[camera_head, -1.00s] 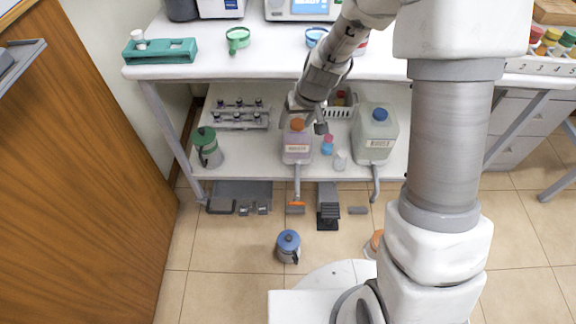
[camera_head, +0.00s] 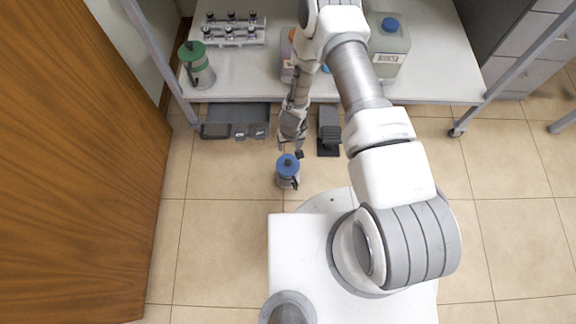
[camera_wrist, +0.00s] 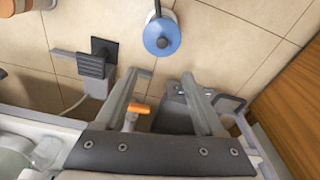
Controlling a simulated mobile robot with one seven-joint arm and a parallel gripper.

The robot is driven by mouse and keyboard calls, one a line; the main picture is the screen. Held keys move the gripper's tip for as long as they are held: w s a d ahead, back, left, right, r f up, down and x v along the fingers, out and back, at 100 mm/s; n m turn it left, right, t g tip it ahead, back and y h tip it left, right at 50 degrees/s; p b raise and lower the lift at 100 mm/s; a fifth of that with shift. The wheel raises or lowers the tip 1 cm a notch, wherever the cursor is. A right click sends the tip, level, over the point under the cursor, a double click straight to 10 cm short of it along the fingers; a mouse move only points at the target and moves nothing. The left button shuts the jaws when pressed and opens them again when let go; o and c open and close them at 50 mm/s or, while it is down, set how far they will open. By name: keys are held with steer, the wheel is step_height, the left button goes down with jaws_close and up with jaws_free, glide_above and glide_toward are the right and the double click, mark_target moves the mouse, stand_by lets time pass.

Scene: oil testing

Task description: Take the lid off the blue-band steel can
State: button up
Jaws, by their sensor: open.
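The blue-band steel can (camera_head: 289,178) stands upright on the tiled floor in front of the shelf. Its blue lid (camera_head: 287,162) with a dark knob is on top; in the wrist view the lid (camera_wrist: 161,36) shows from above, with a bit of the can's handle. My gripper (camera_head: 290,150) hangs down at the shelf side of the can and looks near the lid in the head view. In the wrist view my gripper's fingers (camera_wrist: 163,77) are apart and empty, with the lid beyond the tips. I cannot tell the exact height gap.
A green-lidded steel can (camera_head: 198,68) and a vial rack (camera_head: 232,33) stand on the lower shelf (camera_head: 250,90). A large blue-capped jug (camera_head: 388,52) is there too. A black pedal-like fixture (camera_head: 328,132) and a grey one lie at the shelf's foot. A wooden panel (camera_head: 75,180) bounds the left.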

steer(key=b, duration=0.4)
glide_above(288, 161)
steer(key=f, duration=1.2)
steer(key=shift+s+d, duration=0.25)
steer(key=shift+s, duration=0.15)
steer(key=shift+w+a+f+b, duration=0.15)
steer(key=shift+f+b, duration=0.7)
steer(key=shift+f, duration=0.45)
steer(key=shift+w+a+f+b, duration=0.1)
steer(key=shift+f+b, duration=0.7)
steer(key=shift+f, duration=0.5)
jaws_close()
